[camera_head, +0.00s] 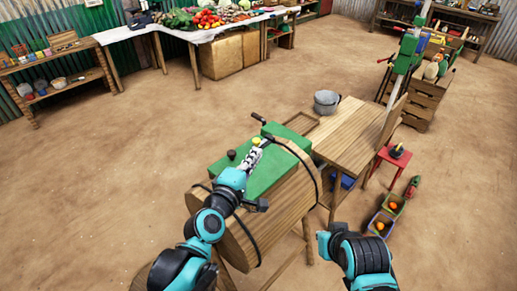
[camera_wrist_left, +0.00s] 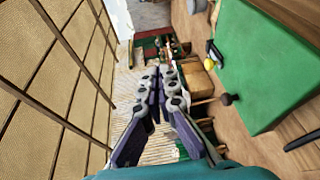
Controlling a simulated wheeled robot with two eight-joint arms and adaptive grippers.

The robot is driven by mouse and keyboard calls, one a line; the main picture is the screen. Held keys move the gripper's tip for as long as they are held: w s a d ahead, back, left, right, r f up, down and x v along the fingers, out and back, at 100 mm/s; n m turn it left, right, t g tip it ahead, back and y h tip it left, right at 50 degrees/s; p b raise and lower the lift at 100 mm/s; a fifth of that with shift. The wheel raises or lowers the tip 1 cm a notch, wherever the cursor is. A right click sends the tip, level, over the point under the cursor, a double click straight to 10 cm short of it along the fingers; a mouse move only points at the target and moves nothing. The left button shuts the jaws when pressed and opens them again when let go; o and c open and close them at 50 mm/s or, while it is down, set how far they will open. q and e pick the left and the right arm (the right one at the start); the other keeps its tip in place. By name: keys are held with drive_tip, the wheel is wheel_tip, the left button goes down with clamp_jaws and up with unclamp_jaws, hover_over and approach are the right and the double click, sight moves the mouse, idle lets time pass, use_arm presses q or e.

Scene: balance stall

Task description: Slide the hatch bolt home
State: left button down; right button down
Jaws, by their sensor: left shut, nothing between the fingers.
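The green hatch panel (camera_head: 268,178) lies on top of a wooden barrel-like body (camera_head: 284,204). It also shows at the right of the left wrist view (camera_wrist_left: 262,62). A small yellow knob (camera_head: 257,140) with dark metal beside it sits near its far edge; in the wrist view the yellow knob (camera_wrist_left: 208,64) is near the panel's left edge. I cannot tell how far any bolt is slid. A dark round knob (camera_head: 231,154) stands at the panel's left. My left gripper (camera_head: 256,154) is shut and empty, over the panel in the head view, just short of the yellow knob. Its fingertips (camera_wrist_left: 162,72) touch nothing visible.
A wooden table (camera_head: 350,130) with a grey pot (camera_head: 326,101) stands right of the barrel. A red stool (camera_head: 391,160) and crates of fruit (camera_head: 381,222) are further right. My right arm is at the bottom right. Open floor lies left.

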sight(257, 143)
use_arm(q)
drive_tip(key=w+f+n+y, duration=0.1)
drive_tip(key=f+n+y, duration=0.1)
drive_tip(key=f+n, duration=0.2)
drive_tip(key=w+f+n+y, duration=0.2)
drive_tip(key=f+n, duration=0.1)
drive_tip(key=n, duration=0.7)
drive_tip(key=w+d+f+n+t+y, duration=0.1)
drive_tip(key=f+n+y, duration=0.2)
drive_tip(key=n, duration=0.5)
drive_tip(key=shift+w+f+b, duration=0.3)
drive_tip(key=shift+f+b, duration=0.1)
drive_tip(key=shift+f, duration=0.4)
drive_tip(key=shift+w+f, duration=0.15)
drive_tip(key=shift+f, duration=0.05)
drive_tip(key=w+b, duration=0.1)
drive_tip(key=w, duration=0.3)
drive_tip(key=w+f+b, duration=0.1)
drive_tip(key=w, duration=0.4)
drive_tip(key=w+f+b, duration=0.1)
drive_tip(key=w, duration=0.3)
drive_tip(key=shift+w, duration=0.25)
